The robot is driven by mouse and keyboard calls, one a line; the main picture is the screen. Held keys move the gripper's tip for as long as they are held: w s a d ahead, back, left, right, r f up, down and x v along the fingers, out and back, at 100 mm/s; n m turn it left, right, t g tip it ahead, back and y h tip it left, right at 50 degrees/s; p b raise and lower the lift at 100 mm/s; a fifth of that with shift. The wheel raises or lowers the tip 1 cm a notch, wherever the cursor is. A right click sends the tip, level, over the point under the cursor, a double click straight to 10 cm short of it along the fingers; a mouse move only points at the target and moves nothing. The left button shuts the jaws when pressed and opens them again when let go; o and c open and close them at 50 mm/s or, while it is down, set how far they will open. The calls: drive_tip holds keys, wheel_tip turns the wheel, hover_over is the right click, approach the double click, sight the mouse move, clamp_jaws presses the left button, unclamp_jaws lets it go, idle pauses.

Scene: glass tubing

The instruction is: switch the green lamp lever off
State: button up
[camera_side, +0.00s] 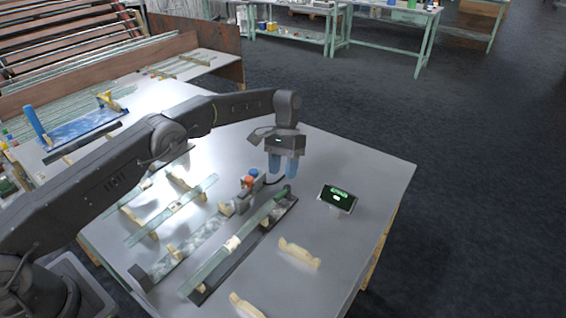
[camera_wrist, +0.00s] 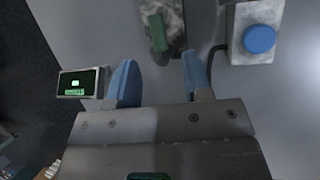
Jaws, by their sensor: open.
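A small green piece (camera_side: 283,192), which may be the lever, sits at the far end of a dark strip holding a long glass tube (camera_side: 235,243). In the wrist view a green bar (camera_wrist: 157,32) lies ahead of my fingers, on a grey mottled base. My gripper (camera_side: 283,170) has blue fingers pointing down above the bench, close to the green piece. The fingers are apart and empty in the wrist view (camera_wrist: 158,68). A black panel with green lit marks (camera_side: 338,196) stands to the right; it also shows at left in the wrist view (camera_wrist: 80,85).
A blue knob (camera_side: 254,172) and an orange one (camera_side: 248,182) sit just left of my gripper; the blue one shows at right in the wrist view (camera_wrist: 260,38). A cable runs beside them. Wooden rests (camera_side: 299,253) stand in front. The bench's right part is mostly clear.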

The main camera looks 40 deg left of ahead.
drive_tip(key=shift+v, duration=1.05)
drive_tip(key=shift+r, duration=0.15)
drive_tip(key=s+a+r+t, duration=0.2)
drive_tip(key=s+r, duration=0.2)
drive_tip(key=r, duration=0.7)
drive_tip(key=s+a+r+t, duration=0.1)
drive_tip(key=s+r+t, duration=0.3)
drive_tip(key=r, duration=0.7)
drive_tip(key=s+a+r+t+y, duration=0.1)
drive_tip(key=s+r, duration=0.1)
drive_tip(key=s, duration=0.6)
drive_tip(key=s+a+r+t, duration=0.1)
drive_tip(key=s+r, duration=0.1)
drive_tip(key=s, duration=0.6)
drive_tip(key=s+f+t, duration=0.1)
drive_tip(key=s+f, duration=0.2)
drive_tip(key=s, duration=0.3)
drive_tip(key=s+a+f+t+y, duration=0.1)
drive_tip(key=s+f, duration=0.2)
drive_tip(key=s, duration=0.4)
drive_tip(key=shift+a+f+n, duration=0.2)
drive_tip(key=shift+f+n, duration=0.1)
drive_tip(key=shift+f, duration=0.1)
